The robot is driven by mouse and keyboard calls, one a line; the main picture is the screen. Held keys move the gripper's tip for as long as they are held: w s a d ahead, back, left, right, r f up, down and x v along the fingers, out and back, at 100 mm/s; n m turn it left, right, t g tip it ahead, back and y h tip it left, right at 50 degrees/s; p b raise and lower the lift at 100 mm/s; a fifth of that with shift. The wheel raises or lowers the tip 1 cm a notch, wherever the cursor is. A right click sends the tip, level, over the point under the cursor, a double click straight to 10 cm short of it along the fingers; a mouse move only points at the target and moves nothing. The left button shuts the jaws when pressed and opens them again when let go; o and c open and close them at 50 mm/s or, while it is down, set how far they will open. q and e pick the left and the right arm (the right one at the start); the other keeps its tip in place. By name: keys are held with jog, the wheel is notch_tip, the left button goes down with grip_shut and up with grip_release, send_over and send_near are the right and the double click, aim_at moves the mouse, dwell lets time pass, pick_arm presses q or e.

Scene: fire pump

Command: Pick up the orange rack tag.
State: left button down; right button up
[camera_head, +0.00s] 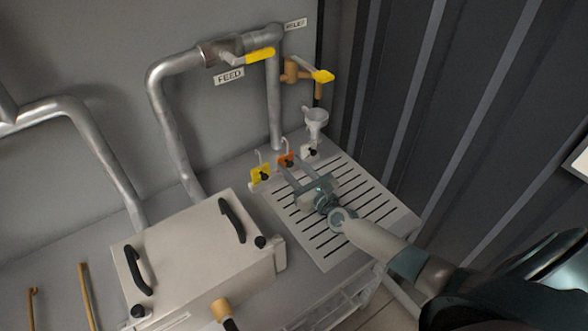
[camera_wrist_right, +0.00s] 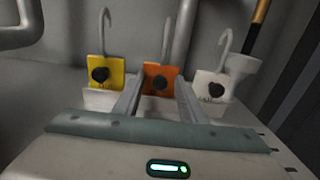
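The orange rack tag (camera_head: 285,160) stands in the middle of a row of three tags at the back of the slotted rack. My left gripper is not in view.
A yellow tag (camera_wrist_right: 103,74) is left of the orange one and a white tag (camera_wrist_right: 211,86) is right. A white funnel (camera_head: 316,120) stands behind. Pipes with yellow-handled valves (camera_head: 260,55) rise at the back. A pale box (camera_head: 195,258) with black handles is at left.

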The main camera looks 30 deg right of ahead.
jog(key=c, duration=0.9)
jog(key=shift+o, duration=0.2)
jog(key=shift+r, duration=0.2)
jog(key=shift+r+p, duration=1.9)
jog(key=shift+r, duration=0.2)
